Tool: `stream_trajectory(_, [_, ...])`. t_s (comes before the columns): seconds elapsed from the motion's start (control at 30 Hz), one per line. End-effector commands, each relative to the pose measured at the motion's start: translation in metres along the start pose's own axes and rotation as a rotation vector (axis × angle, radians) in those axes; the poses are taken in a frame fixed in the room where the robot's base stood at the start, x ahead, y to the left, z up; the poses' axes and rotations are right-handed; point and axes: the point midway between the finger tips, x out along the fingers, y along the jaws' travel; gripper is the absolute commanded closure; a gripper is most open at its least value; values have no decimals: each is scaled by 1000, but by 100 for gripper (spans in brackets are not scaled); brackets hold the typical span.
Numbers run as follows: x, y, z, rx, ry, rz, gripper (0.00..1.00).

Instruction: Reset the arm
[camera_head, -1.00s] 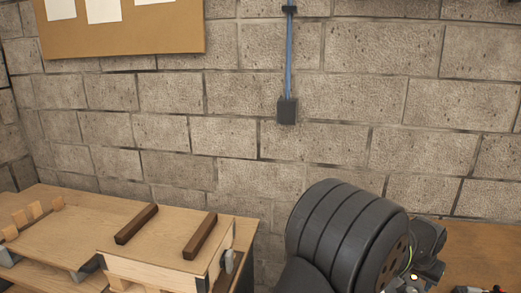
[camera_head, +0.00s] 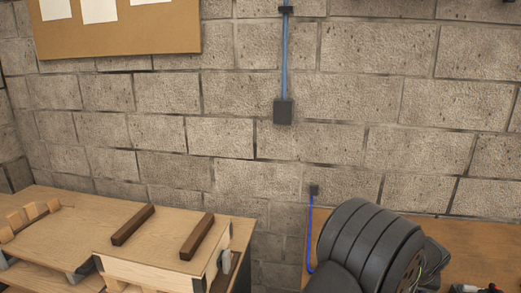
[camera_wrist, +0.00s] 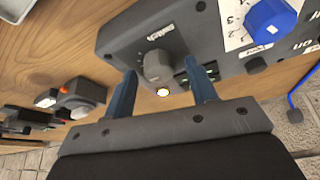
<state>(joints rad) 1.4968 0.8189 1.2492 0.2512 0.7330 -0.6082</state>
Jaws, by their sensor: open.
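My gripper (camera_wrist: 163,97) shows in the wrist view with its two blue fingers apart. A grey box with a round grey knob (camera_wrist: 158,66) lies just beyond the fingertips, and the knob appears between them. I cannot tell whether the fingers touch the box. Nothing is seen held. In the head view only a dark rounded part of my arm shows at the lower right; the gripper itself is out of that view.
A blue knob (camera_wrist: 270,19) sits on a panel at the upper right of the wrist view. Dark devices (camera_wrist: 80,97) stand on the wooden surface at the left. In the head view, a workbench (camera_head: 75,235) with two dark bars stands at lower left, before a block wall (camera_head: 240,120).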

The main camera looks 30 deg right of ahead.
Motion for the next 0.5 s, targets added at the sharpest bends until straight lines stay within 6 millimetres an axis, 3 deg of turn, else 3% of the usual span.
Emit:
stream_trajectory(0.3, [0, 2, 0, -175, 2, -72, 48])
stream_trajectory(0.5, [-42, 5, -2, -182, 6, -71, 48])
